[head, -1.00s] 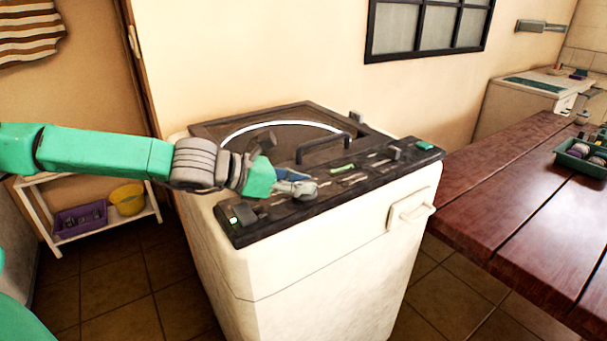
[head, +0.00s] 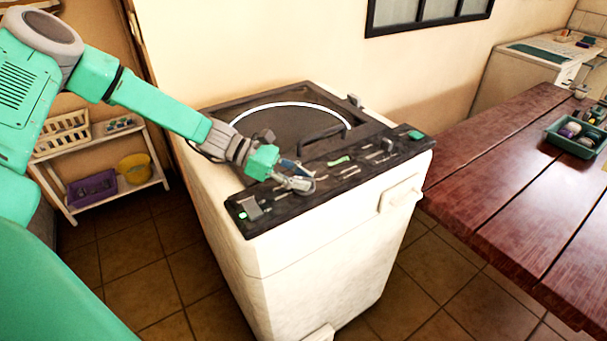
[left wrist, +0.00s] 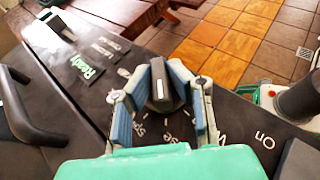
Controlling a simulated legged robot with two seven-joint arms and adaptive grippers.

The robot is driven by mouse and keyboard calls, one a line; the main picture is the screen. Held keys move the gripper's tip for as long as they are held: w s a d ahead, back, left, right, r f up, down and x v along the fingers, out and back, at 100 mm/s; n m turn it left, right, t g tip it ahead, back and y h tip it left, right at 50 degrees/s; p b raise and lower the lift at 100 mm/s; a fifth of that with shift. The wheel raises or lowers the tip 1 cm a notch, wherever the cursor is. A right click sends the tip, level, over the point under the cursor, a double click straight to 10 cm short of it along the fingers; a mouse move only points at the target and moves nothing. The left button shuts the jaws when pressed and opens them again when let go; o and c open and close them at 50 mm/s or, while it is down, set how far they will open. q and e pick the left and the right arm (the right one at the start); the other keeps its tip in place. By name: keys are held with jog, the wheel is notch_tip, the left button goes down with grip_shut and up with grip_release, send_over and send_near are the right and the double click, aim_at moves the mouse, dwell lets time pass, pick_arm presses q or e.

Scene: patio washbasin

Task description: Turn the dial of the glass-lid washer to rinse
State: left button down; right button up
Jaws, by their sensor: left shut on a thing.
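The white glass-lid washer (head: 322,262) stands in the middle of the head view, with a dark control panel (head: 345,172) along its front top edge. My left gripper (head: 299,184) reaches down to this panel and largely hides the dial there. In the left wrist view the dark dial (left wrist: 160,92), with a white mark, stands between the two blue-padded fingers of the left gripper (left wrist: 160,76), which is shut on it. Printed labels around the dial are partly covered by the fingers, so the setting is hard to read. My right gripper is not in view.
A dark handle (head: 322,137) rises from the round-windowed lid behind the panel. A small grey lever (head: 252,207) is at the panel's left end. A wooden table (head: 520,180) with a green tray (head: 577,137) stands right. A white shelf (head: 108,165) stands left.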

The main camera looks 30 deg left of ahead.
pick_arm(q)
jog(key=shift+w+a+m+g, duration=0.1)
jog(key=shift+w+m+g, duration=0.05)
jog(key=shift+m+g, duration=0.15)
jog(key=shift+r, duration=0.1)
jog(key=c, duration=1.5)
grip_release()
jog(key=shift+c, duration=0.2)
jog(key=shift+a, duration=0.1)
jog(key=shift+a, duration=0.1)
jog(key=shift+a, duration=0.15)
jog(key=v, duration=1.1)
jog(key=shift+a, duration=0.4)
